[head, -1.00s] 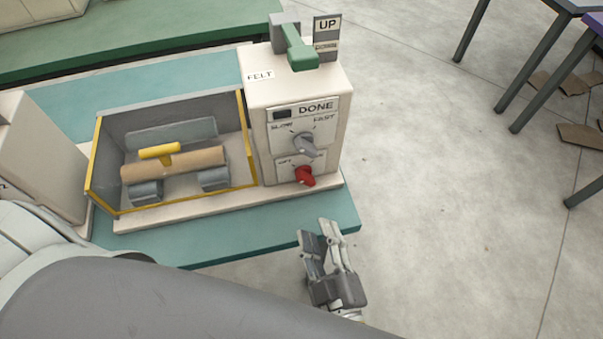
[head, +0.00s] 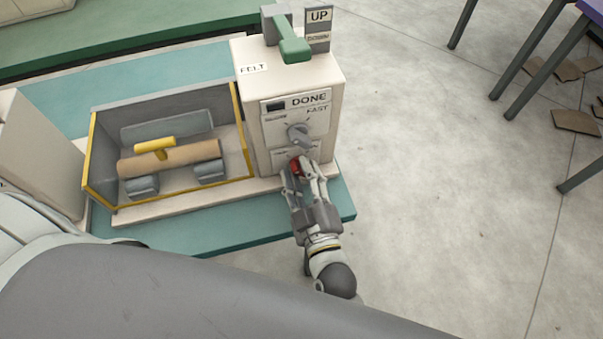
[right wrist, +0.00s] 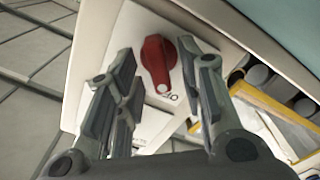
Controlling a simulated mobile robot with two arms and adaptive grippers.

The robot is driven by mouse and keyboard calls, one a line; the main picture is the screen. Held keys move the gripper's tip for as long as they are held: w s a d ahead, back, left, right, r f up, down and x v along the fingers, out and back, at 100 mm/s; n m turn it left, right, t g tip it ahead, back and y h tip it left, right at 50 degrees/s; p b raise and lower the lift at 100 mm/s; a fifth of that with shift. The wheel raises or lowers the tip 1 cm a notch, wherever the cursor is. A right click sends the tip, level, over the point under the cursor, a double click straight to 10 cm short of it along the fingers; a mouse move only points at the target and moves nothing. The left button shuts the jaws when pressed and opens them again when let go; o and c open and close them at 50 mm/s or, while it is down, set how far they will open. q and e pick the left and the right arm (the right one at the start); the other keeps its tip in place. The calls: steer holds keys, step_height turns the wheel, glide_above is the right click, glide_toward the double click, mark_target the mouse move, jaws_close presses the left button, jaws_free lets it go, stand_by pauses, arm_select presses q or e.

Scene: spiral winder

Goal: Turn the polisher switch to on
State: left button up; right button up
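The polisher is a cream box (head: 243,110) with a front panel reading DONE. The red switch knob (head: 294,167) sits low on that panel, below a grey SLOW/FAST knob (head: 298,134). My right gripper (head: 304,174) is in front of the red knob and partly covers it. In the right wrist view, the red knob (right wrist: 158,62) shows between the two open fingers (right wrist: 165,75), with a visible gap on each side. Its narrow end points toward partly visible lettering that seems to start with OF. My left gripper is not in view.
A green-handled lever (head: 293,48) stands on the box beside an UP/DOWN sign (head: 318,30). Left of the box is an open yellow-edged tray (head: 247,150) holding a tan roller (head: 190,156). Open floor (head: 430,200) lies to the right.

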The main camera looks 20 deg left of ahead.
steer(key=shift+c, duration=0.3)
jaws_close()
steer(key=shift+r+m+p, duration=0.15)
steer(key=shift+m+p, duration=0.8)
steer(key=shift+m, duration=0.25)
steer(key=m+p, duration=0.1)
steer(key=m, duration=0.2)
steer(key=shift+d+p, duration=0.15)
steer(key=shift+p, duration=0.25)
steer(key=m+p, duration=0.1)
steer(key=m, duration=0.4)
steer(key=shift+w+d, duration=0.1)
steer(key=m, duration=0.5)
steer(key=shift+d+p, duration=0.1)
steer(key=shift+p, duration=0.25)
steer(key=shift+m, duration=0.4)
